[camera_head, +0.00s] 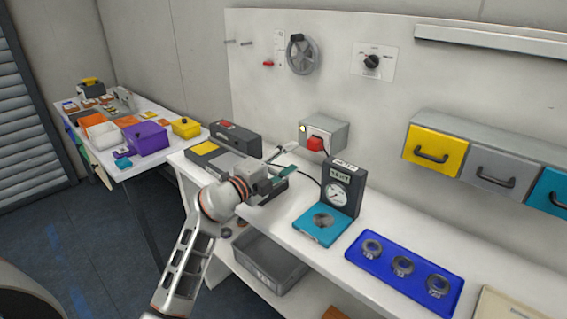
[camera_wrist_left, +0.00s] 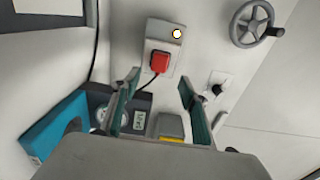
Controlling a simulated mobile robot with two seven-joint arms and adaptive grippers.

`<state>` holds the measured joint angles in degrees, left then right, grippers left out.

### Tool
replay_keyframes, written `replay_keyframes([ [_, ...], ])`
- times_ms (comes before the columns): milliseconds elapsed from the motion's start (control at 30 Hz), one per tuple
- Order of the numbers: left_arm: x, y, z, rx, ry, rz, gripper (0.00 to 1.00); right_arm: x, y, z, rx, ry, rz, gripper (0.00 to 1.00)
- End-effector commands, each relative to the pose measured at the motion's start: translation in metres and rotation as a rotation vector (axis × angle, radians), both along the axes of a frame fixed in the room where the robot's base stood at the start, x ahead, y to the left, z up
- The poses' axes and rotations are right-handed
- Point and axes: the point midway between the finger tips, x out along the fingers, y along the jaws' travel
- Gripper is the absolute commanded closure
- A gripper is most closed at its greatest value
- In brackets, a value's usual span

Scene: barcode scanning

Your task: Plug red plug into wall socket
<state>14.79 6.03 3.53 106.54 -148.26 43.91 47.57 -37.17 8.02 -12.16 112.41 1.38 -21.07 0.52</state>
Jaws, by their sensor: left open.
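The red plug (camera_head: 316,143) sits at the front of the grey wall socket box (camera_head: 338,133), which is on the back panel above the bench. A pale round light shows on the box. In the left wrist view the red plug (camera_wrist_left: 158,62) lies against the face of the socket box (camera_wrist_left: 166,31), with a dark cord running down from it. My left gripper (camera_head: 290,163) is open and empty, in front of and below the plug. In the left wrist view its fingers (camera_wrist_left: 158,80) are spread to either side below the plug, apart from it. My right gripper is not in view.
A dark gauge tester (camera_head: 343,184) with a teal base stands right of my left gripper. A blue tray (camera_head: 385,278) with three grey rings lies further right. A black box (camera_head: 235,140) stands behind to the left. Wall drawers (camera_head: 490,170) hang at the right.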

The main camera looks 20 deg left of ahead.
Motion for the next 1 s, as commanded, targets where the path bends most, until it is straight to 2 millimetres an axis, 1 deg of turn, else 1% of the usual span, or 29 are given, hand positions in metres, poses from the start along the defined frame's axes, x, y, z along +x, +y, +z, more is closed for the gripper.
replay_keyframes([
  [33,-0.007,0.003,-0.001,0.0,0.001,0.0,0.56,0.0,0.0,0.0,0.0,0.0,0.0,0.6],
  [100,-0.014,0.005,0.0,0.0,0.0,0.0,0.56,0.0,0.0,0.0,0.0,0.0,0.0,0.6],
  [233,-0.022,0.008,0.0,0.0,0.001,0.0,0.56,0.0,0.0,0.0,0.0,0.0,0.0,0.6],
  [767,-0.023,0.008,0.001,-0.001,-0.002,0.0,0.56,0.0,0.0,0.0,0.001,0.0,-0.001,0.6],
  [867,-0.028,0.006,0.005,-0.011,-0.031,-0.004,0.56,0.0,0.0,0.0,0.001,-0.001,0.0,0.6],
  [967,-0.04,0.001,0.019,-0.047,-0.109,-0.006,0.56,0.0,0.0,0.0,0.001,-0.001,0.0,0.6],
  [1000,-0.047,0.001,0.028,-0.071,-0.152,-0.002,0.56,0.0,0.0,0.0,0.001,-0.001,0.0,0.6],
])
